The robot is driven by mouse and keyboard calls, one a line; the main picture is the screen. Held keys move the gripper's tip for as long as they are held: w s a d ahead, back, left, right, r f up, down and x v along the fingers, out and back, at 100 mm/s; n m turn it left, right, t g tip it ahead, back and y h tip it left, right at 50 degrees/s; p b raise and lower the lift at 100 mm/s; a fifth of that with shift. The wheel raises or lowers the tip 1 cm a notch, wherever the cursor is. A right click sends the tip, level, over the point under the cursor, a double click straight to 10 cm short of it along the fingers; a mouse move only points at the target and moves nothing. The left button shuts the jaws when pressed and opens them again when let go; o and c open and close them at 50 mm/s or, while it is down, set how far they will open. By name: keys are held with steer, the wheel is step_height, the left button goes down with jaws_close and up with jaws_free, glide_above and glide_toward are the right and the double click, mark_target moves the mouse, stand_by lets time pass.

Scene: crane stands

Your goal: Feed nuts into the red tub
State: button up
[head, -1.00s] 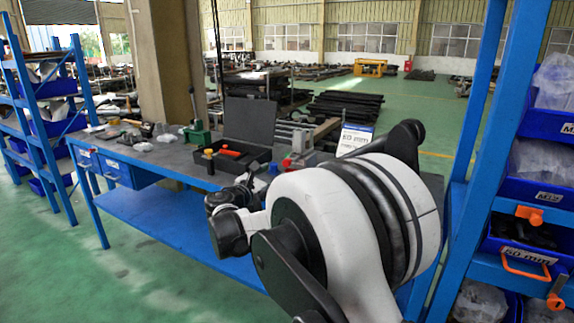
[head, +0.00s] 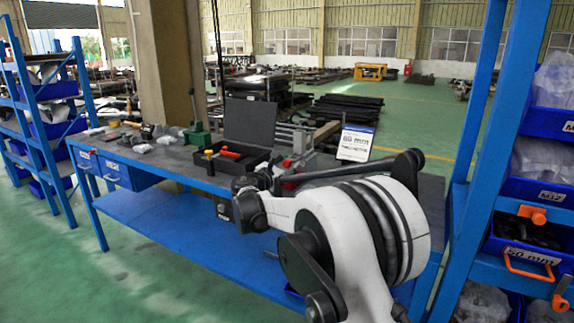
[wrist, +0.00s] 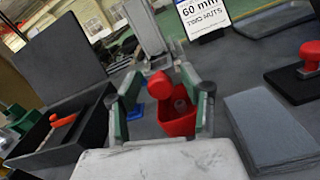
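The red tub (wrist: 178,122) stands on the grey bench top in the wrist view, just beyond and between my fingers. A small pale round thing shows inside it; I cannot tell whether it is a nut. My gripper (wrist: 162,112) has two green-padded fingers spread wide apart, with nothing held between them. I cannot make out loose nuts.
An open black case (wrist: 62,128) with a red-handled tool lies at left. Grey flat plates (wrist: 268,128) and a black block with a red knob (wrist: 311,55) lie at right. A blue shelf rack with bins (head: 540,190) stands right of the bench (head: 150,157).

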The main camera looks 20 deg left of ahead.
mark_target(291, 161)
jaws_close()
steer(key=w, duration=0.4)
steer(key=shift+w+d, duration=0.25)
steer(key=shift+d, duration=0.05)
steer(key=shift+o, duration=0.5)
jaws_free()
steer(key=shift+s, duration=0.1)
